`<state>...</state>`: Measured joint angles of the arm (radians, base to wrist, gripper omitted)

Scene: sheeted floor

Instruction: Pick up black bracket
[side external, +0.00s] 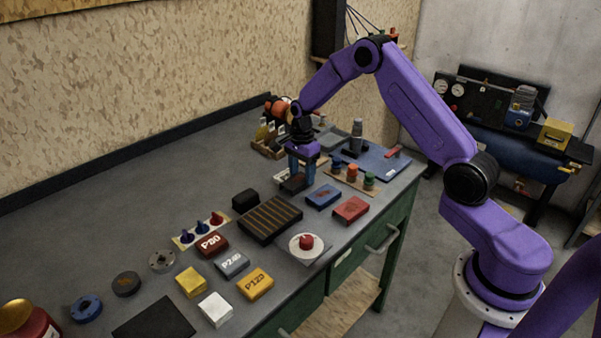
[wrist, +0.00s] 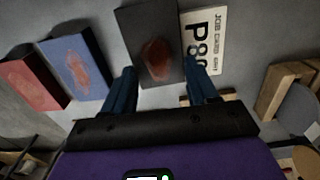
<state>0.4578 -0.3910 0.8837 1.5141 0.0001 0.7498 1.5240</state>
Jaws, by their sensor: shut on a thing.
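The black bracket (side external: 293,184) looks like a dark flat block, below my gripper (side external: 302,172) on the right part of the bench. In the wrist view the bracket (wrist: 149,45) has a reddish-brown oval mark on its face. The two blue fingers of my gripper (wrist: 161,82) stand on either side of its near end, shut on it. Whether it touches the bench or is slightly raised, I cannot tell.
A blue block (side external: 323,197) and a red block (side external: 351,209) lie near the bench's front edge. A white P80 card (wrist: 204,42) lies beside the bracket. A striped dark tray (side external: 268,220) and a small black block (side external: 245,200) are to the left.

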